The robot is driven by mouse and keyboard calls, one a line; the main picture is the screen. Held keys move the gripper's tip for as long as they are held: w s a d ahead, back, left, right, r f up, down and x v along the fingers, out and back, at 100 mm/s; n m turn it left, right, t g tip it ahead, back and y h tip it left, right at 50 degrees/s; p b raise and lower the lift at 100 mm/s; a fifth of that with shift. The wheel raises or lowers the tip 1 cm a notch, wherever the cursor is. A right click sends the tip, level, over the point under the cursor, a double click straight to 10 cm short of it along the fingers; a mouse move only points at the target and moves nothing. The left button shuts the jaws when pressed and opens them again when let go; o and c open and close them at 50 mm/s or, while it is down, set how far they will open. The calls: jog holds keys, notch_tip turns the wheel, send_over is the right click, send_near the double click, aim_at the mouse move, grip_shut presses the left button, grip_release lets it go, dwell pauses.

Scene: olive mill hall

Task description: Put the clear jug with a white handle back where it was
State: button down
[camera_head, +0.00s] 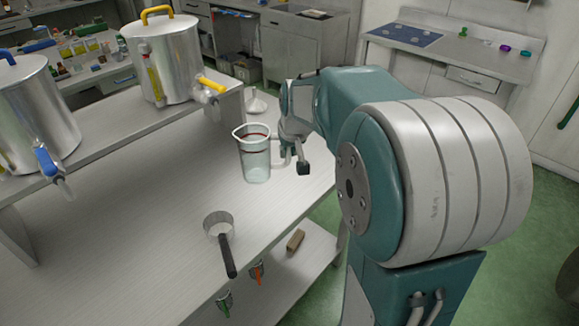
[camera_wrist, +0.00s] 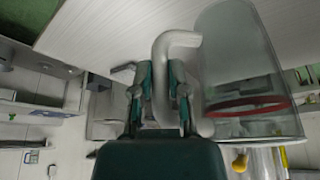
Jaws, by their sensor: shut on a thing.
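The clear jug (camera_head: 256,160) with a dark red ring near its top is upright at the right side of the white bench (camera_head: 150,215). I cannot tell whether its base touches the bench. My gripper (camera_head: 290,152) is to the right of the jug, at its handle side. In the wrist view the bench is at the top, and the jug (camera_wrist: 235,50) is on the right. My gripper (camera_wrist: 161,80) is shut on its white handle (camera_wrist: 180,38) there. The handle is mostly hidden in the head view.
A white funnel (camera_head: 256,105) is behind the jug. Two steel tanks, one with a yellow tap (camera_head: 165,60) and one with a blue tap (camera_head: 35,115), stand on a raised shelf. The bench's middle is clear.

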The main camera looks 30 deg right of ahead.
jog(key=shift+w+d+f, duration=1.15)
jog(key=shift+d+f, duration=0.4)
jog(key=shift+f, duration=0.45)
jog(key=shift+w+d+f, duration=1.2)
jog(key=shift+d+f, duration=0.4)
jog(key=shift+f, duration=0.4)
jog(key=shift+w+d+f, duration=1.15)
jog(key=shift+d+f, duration=0.4)
jog(key=shift+f, duration=0.45)
jog(key=shift+f, duration=0.1)
jog(key=c, duration=0.6)
grip_release()
